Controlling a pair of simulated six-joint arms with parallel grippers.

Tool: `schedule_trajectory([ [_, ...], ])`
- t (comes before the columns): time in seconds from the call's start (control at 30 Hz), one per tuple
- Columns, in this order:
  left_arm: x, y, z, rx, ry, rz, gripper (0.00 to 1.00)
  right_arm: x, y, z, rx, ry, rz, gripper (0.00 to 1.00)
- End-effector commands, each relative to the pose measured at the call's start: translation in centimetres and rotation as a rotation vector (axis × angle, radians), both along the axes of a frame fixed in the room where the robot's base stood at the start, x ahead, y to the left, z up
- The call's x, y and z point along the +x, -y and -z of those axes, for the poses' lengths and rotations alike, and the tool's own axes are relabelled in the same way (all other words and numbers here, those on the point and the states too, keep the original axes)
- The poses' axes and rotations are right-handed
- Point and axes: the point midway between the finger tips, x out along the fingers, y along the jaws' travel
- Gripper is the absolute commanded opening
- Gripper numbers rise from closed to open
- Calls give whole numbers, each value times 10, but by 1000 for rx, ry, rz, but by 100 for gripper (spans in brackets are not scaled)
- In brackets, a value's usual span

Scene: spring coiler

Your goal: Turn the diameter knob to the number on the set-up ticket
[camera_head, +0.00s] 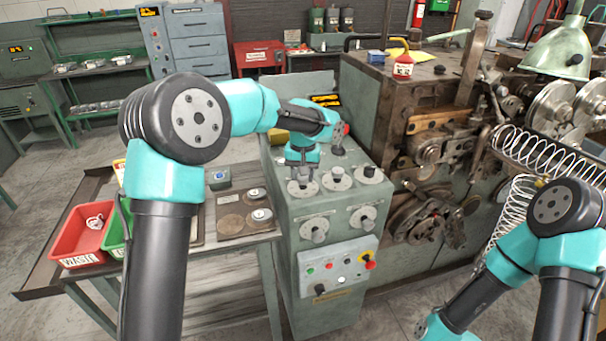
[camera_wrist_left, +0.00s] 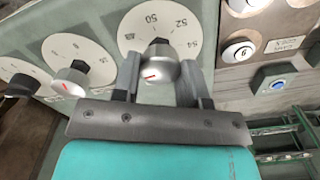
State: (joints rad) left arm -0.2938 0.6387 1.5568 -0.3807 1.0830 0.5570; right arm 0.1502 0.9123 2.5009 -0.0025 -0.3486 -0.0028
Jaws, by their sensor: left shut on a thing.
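My left gripper (camera_head: 302,180) reaches down to the leftmost dial on top of the grey-green control cabinet (camera_head: 308,222). In the left wrist view my left gripper (camera_wrist_left: 160,84) is shut on a silver knob (camera_wrist_left: 155,70) with a red pointer mark, one finger on each side. The knob's white dial (camera_wrist_left: 136,24) shows 50, 52 and 54; its other numbers are hidden or too small to read. Labels are too small to confirm which knob is for diameter. I cannot make out a set-up ticket number. My right gripper is outside the views.
Two more top knobs (camera_head: 337,174) (camera_head: 369,171) stand beside the held one. Lower knobs (camera_head: 319,235) and a button panel (camera_head: 338,268) are on the cabinet's front. The bench at left holds a red bin (camera_head: 80,233). The coiling machine (camera_head: 380,110) stands close at right.

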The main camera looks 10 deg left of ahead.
Motion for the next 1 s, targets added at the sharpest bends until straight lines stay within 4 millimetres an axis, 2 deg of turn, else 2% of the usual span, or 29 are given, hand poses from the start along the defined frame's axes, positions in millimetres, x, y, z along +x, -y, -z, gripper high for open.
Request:
schedule_trajectory([
  [0.57,0,0,-1,0,1,-51,16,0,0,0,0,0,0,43],
  [0.6,0,0,-1,0,1,-51,42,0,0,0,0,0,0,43],
  [0.83,0,0,0,0,1,-50,64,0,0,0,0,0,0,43],
  [1.0,0,0,0,0,0,-49,65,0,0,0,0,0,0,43],
])
